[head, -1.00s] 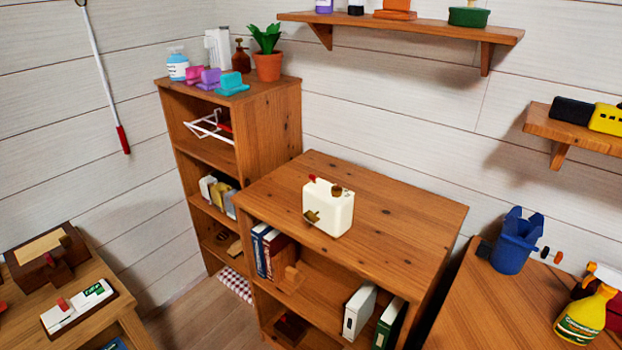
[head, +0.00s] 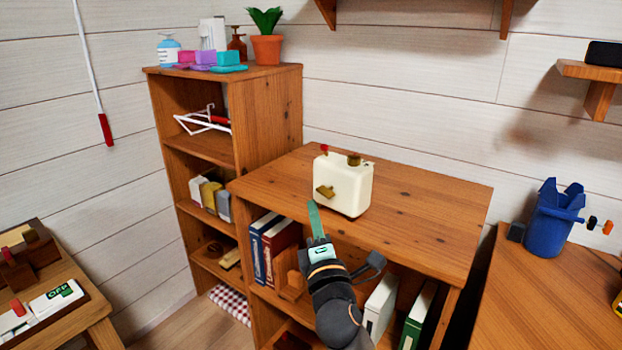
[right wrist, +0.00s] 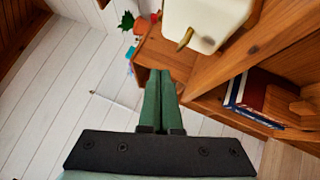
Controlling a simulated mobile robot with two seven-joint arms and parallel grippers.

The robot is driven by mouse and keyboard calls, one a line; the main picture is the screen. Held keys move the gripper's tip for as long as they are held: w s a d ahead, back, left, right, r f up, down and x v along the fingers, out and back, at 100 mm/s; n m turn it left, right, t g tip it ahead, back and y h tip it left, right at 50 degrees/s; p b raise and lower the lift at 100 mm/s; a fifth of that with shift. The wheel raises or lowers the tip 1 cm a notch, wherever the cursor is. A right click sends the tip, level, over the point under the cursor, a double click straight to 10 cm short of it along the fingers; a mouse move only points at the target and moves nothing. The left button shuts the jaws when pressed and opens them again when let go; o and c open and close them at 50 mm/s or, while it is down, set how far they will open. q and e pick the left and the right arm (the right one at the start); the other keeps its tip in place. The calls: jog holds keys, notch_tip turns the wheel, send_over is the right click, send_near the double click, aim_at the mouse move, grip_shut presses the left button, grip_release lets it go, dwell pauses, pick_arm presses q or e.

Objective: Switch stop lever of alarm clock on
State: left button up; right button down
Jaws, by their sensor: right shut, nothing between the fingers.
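A cream box-shaped alarm clock (head: 347,186) stands upright on top of the low wooden bookcase (head: 430,205). It has a small red lever (head: 324,149) and a brown knob (head: 354,159) on top, and a brass-coloured piece (head: 325,191) on its front. My right gripper (head: 313,208) is shut and empty, in front of the clock at its lower left, apart from it. In the right wrist view its green fingers (right wrist: 160,75) are together, and the clock (right wrist: 208,18) shows beyond them at the top with its brass piece (right wrist: 185,39). My left gripper is not in view.
A taller shelf (head: 285,110) with bottles and a potted plant (head: 266,40) stands at the left of the bookcase. Books (head: 276,243) fill part of the shelf below. A blue container (head: 552,225) stands on the right table. The bookcase top around the clock is clear.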

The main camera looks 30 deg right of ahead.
aim_at(318, 162)
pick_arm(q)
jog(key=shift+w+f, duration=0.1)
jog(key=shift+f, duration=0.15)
pick_arm(e)
jog(key=shift+d+r+h, duration=0.3)
jog(key=shift+r+h, duration=0.1)
jog(key=shift+r, duration=0.3)
jog(key=x, duration=0.4)
jog(key=d+x, duration=0.1)
jog(key=x, duration=0.3)
jog(key=s+p+x, duration=0.1)
jog(key=x, duration=0.3)
jog(key=shift+d+r, duration=0.35)
jog(key=shift+r, duration=0.05)
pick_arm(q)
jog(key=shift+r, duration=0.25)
pick_arm(e)
jog(key=shift+w+d+r, duration=0.15)
jog(key=shift+w+d, duration=0.05)
jog(key=shift+d, duration=0.25)
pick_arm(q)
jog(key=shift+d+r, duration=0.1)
